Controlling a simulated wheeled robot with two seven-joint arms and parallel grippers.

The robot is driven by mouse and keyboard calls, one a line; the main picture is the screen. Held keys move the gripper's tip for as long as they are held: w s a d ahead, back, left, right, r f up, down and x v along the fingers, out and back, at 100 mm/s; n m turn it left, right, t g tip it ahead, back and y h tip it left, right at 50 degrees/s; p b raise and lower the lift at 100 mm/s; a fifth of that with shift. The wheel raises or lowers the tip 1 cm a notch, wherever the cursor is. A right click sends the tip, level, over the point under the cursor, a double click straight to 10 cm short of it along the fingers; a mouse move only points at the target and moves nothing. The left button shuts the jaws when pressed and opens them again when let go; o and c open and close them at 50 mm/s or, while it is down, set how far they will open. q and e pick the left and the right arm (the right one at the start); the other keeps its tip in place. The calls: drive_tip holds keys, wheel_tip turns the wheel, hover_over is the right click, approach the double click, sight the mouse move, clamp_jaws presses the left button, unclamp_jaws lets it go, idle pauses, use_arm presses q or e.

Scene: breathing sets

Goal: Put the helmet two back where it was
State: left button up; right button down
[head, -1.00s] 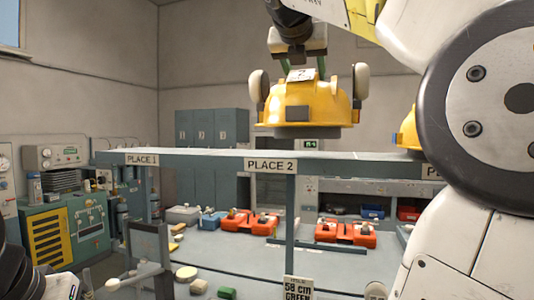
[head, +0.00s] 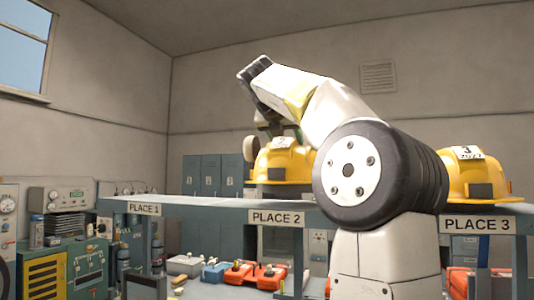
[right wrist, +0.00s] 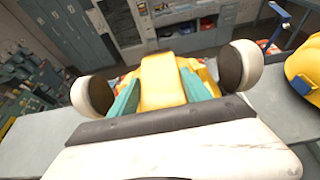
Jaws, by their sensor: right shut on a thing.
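Helmet two is a yellow helmet (head: 284,162) with ear muffs and a tag, over the shelf behind the PLACE 2 sign (head: 276,218). It appears to be at shelf height; whether it touches the shelf I cannot tell. My right gripper (head: 280,132) is at its top, partly hidden by my right arm. In the right wrist view, my right gripper's green fingers (right wrist: 160,88) are shut on the helmet's yellow crest, with an ear muff (right wrist: 237,66) on each side. My left gripper is not in view.
The shelf (head: 180,203) runs across with a PLACE 1 sign (head: 144,209) at left and bare room behind it. Another yellow helmet (head: 478,178), tagged 3, stands behind the PLACE 3 sign (head: 477,225). Red cases (head: 254,274) lie lower down.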

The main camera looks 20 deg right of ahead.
drive_tip(key=shift+w+a, duration=0.1)
drive_tip(key=shift+w, duration=0.9)
drive_tip(key=shift+s+f, duration=0.1)
drive_tip(key=shift+f, duration=1.75)
drive_tip(key=shift+c, duration=2.4)
unclamp_jaws()
drive_tip(key=v, duration=1.2)
